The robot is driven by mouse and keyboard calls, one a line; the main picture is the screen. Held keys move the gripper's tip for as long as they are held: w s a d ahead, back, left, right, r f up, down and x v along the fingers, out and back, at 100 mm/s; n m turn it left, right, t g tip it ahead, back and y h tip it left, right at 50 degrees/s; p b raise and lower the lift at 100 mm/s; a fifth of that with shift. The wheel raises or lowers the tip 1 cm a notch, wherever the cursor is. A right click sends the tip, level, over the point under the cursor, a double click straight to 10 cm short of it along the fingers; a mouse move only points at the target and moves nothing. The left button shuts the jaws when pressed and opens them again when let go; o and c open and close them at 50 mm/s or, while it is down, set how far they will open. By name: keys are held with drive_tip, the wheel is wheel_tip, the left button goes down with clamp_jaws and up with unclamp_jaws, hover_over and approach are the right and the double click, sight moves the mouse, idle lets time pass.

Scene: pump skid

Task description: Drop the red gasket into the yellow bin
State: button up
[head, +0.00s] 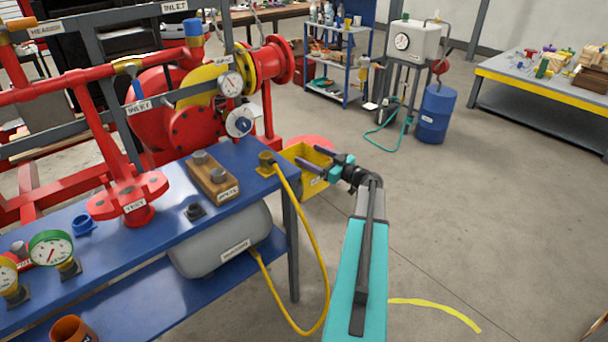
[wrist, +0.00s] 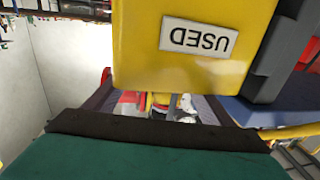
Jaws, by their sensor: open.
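The yellow bin (head: 309,184) hangs beside the right end of the blue bench in the head view. In the wrist view the yellow bin (wrist: 135,45) fills the top middle, with an upside-down "USED" label. My gripper (head: 309,156) is at the bin, its two dark fingers spread and pointing left over the bin's opening. In the wrist view my gripper (wrist: 158,102) shows a finger on each side and no held object between them.
A yellow hose (head: 318,250) loops down from the blue bench (head: 262,153) near my arm. Red pump piping (head: 195,128) stands left. Floor to the right is open.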

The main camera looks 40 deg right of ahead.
drive_tip(key=s+d+b, duration=0.1)
drive_tip(key=s, duration=1.2)
drive_tip(key=shift+s, duration=0.3)
drive_tip(key=shift+d, duration=0.1)
idle(0.4)
